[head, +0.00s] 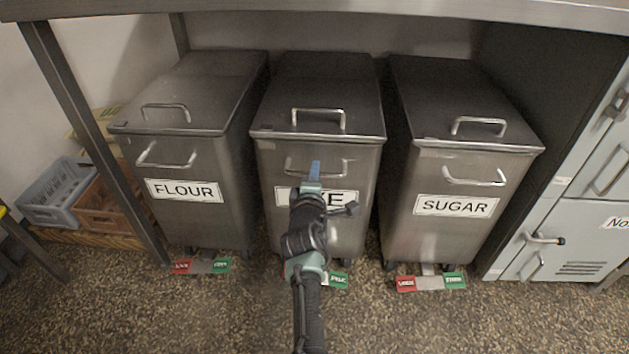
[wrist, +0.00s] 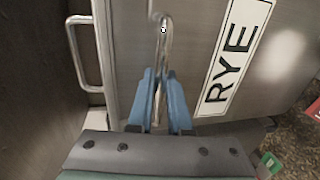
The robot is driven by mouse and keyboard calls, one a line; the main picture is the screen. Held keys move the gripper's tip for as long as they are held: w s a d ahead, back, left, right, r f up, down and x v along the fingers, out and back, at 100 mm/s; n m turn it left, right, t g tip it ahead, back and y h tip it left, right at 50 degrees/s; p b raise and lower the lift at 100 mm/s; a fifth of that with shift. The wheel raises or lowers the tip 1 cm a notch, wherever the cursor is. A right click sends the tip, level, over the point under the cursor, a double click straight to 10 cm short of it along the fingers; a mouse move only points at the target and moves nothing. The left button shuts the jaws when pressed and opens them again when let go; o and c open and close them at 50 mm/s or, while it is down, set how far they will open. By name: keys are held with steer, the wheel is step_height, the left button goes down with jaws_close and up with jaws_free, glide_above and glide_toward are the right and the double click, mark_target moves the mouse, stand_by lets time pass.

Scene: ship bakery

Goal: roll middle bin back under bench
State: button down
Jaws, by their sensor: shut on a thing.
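The middle bin (head: 264,165) is a grey metal bin with a closed lid and a white label that reads RYE in the wrist view (wrist: 237,58). It stands under the bench (head: 330,12) between two other bins. My gripper (head: 315,168) is at its front, with its blue fingers shut on the bin's front handle (head: 335,164). The wrist view shows the fingers (wrist: 160,85) closed around the handle bar (wrist: 163,45). My arm hides part of the label and most of the red pedal; the green pedal (head: 338,281) shows at the floor.
The FLOUR bin (head: 215,205) stands to the left and the SUGAR bin (head: 440,235) to the right, each with red and green pedals. A bench leg (head: 95,140) and crates (head: 58,190) are at far left. Lockers (head: 565,235) are at right. The speckled floor in front is clear.

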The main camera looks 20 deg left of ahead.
steer(key=shift+w+r, duration=0.15)
steer(key=c, duration=0.8)
jaws_free()
steer(key=shift+a, duration=0.1)
steer(key=shift+c, duration=0.2)
steer(key=p+v, duration=0.9)
steer(key=v, duration=0.4)
steer(key=shift+p, duration=0.3)
